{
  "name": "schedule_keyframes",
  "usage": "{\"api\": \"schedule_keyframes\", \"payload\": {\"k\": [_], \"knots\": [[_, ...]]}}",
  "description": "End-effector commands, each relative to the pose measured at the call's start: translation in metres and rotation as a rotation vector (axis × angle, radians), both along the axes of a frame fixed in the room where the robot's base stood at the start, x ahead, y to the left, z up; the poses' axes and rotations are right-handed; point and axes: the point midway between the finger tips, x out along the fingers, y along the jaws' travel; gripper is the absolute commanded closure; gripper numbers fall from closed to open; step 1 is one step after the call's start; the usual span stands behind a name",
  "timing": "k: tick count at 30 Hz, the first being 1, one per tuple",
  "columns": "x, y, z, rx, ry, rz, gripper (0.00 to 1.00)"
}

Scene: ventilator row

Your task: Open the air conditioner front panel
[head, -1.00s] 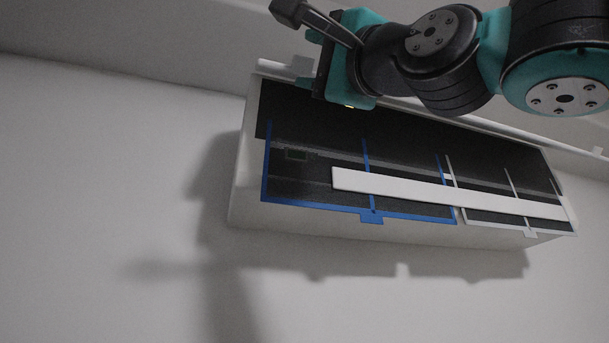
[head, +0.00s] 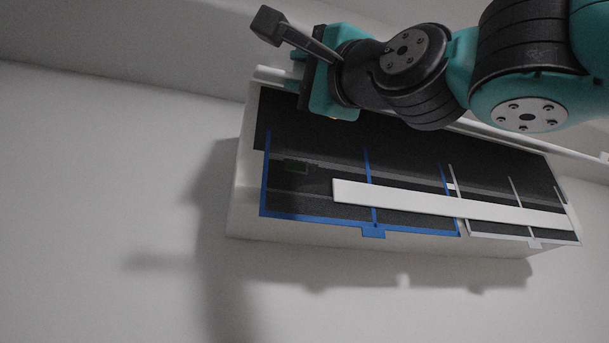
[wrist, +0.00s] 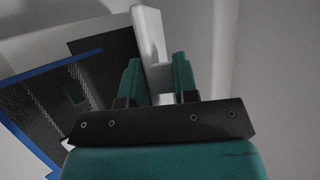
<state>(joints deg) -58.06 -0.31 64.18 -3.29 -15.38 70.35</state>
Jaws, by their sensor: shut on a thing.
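The air conditioner (head: 238,205) is a white wall unit with its dark front exposed. Its white front panel (head: 480,131) is swung up and shows nearly edge-on as a thin strip along the top of the unit. My gripper (head: 298,70) is at the left part of the panel, with its fingertips partly hidden in the head view. In the wrist view, a white part of the panel (wrist: 149,35) runs between the two teal fingers of my gripper (wrist: 157,82), which are shut on it.
Inside the unit are a blue-framed filter (head: 372,222), a white-framed filter (head: 510,234) and a white bar (head: 430,200) across them. My arm crosses the upper right, in front of part of the unit. The wall (head: 110,200) to the left and below is bare.

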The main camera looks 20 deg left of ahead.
Motion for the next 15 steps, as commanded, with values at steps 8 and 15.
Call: {"api": "schedule_keyframes", "payload": {"k": [8, 15], "knots": [[-0.022, -0.016, 0.037, 0.016, -0.013, 0.001, 1.0], [-0.022, -0.017, 0.037, 0.016, -0.015, -0.001, 1.0]]}}
